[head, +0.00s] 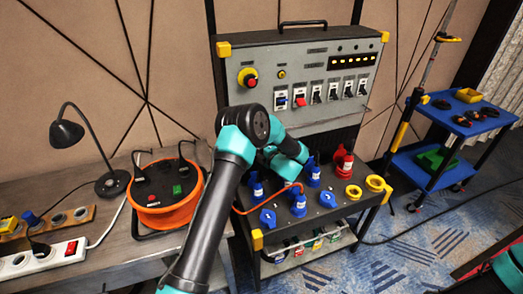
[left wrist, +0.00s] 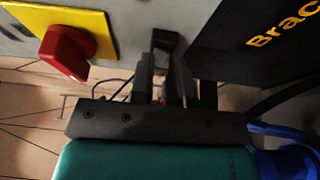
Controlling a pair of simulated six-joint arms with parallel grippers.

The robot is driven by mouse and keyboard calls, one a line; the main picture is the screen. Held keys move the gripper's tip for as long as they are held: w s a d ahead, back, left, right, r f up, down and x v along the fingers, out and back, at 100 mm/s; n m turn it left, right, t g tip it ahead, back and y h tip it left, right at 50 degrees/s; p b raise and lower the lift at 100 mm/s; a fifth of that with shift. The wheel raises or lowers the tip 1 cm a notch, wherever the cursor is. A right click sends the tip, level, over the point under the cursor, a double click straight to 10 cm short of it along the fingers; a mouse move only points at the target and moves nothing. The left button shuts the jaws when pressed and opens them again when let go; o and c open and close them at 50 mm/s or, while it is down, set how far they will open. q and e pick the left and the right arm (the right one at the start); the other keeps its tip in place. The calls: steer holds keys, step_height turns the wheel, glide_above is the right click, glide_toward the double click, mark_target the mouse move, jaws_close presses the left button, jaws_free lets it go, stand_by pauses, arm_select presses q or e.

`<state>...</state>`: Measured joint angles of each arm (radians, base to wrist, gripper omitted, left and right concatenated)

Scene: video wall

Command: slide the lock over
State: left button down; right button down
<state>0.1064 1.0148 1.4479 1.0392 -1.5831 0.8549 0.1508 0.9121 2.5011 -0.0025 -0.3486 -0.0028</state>
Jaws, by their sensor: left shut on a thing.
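My left arm reaches up from the bottom in the head view and hides its gripper. In the left wrist view my left gripper (left wrist: 167,68) points at a grey panel face (left wrist: 120,12). Its fingers are shut on a small dark block (left wrist: 166,42) at the panel; its shape is mostly hidden, and I cannot tell if it is the lock. A red rotary handle (left wrist: 64,52) on a yellow plate (left wrist: 82,22) sits left of the fingers, apart from them. My right gripper is out of view; only part of that arm shows at the lower right.
The grey control panel (head: 345,62) stands above a shelf with blue sockets (head: 268,218) and yellow rings (head: 375,184). An orange cable reel (head: 167,212) and black lamp (head: 68,133) stand left. A blue cart (head: 430,170) stands right. A dark lettered surface (left wrist: 255,45) is close right of the fingers.

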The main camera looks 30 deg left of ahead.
arm_select(q)
steer(key=shift+w+d, duration=0.3)
steer(key=shift+w, duration=0.1)
steer(key=c, duration=1.1)
jaws_free()
steer(key=shift+d, duration=0.1)
steer(key=v, duration=1.7)
steer(key=shift+s+d, duration=0.1)
